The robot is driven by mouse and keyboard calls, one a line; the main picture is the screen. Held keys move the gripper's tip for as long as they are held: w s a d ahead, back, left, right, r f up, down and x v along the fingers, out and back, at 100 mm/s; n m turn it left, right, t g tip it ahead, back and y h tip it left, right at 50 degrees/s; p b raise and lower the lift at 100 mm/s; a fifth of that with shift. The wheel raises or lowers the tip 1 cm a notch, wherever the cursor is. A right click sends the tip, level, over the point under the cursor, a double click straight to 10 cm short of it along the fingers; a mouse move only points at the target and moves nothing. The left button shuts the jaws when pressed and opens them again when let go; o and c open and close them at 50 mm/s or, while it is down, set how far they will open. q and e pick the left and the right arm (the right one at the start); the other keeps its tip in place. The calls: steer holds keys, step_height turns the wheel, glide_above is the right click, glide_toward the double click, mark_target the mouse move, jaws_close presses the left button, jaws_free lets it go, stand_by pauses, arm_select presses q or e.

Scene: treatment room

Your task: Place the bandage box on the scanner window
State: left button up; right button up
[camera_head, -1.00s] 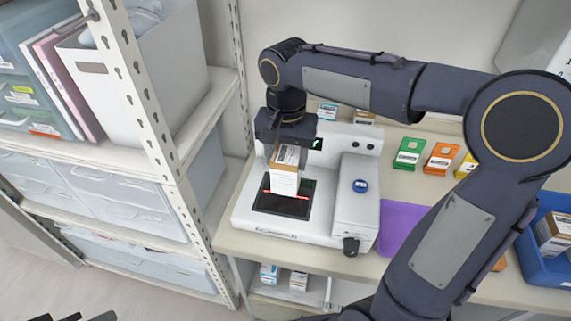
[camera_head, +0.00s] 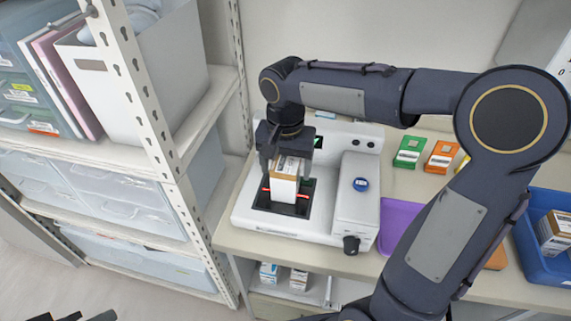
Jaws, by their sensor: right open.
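The bandage box (camera_head: 285,185), white with an orange-brown top, stands upright on the dark scanner window (camera_head: 263,203). A red light line shows on both sides of it. The window is set in the white scanner (camera_head: 255,226). My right gripper (camera_head: 285,166) is directly above and around the top of the box, with its jaws open and a finger on each side. Whether a finger still touches the box cannot be told. My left gripper (camera_head: 75,317) shows only as a dark tip at the bottom left edge.
A metal shelf rack (camera_head: 172,165) stands close on the left. A purple mat (camera_head: 397,224), green (camera_head: 409,152) and orange (camera_head: 440,157) cases and a blue bin (camera_head: 540,262) with boxes lie to the right. Small boxes (camera_head: 269,272) sit on the shelf below.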

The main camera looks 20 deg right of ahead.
step_height(320, 180, up, 12)
steer(key=p, duration=0.1)
steer(key=shift+r, duration=0.2)
stand_by(0.3)
stand_by(0.4)
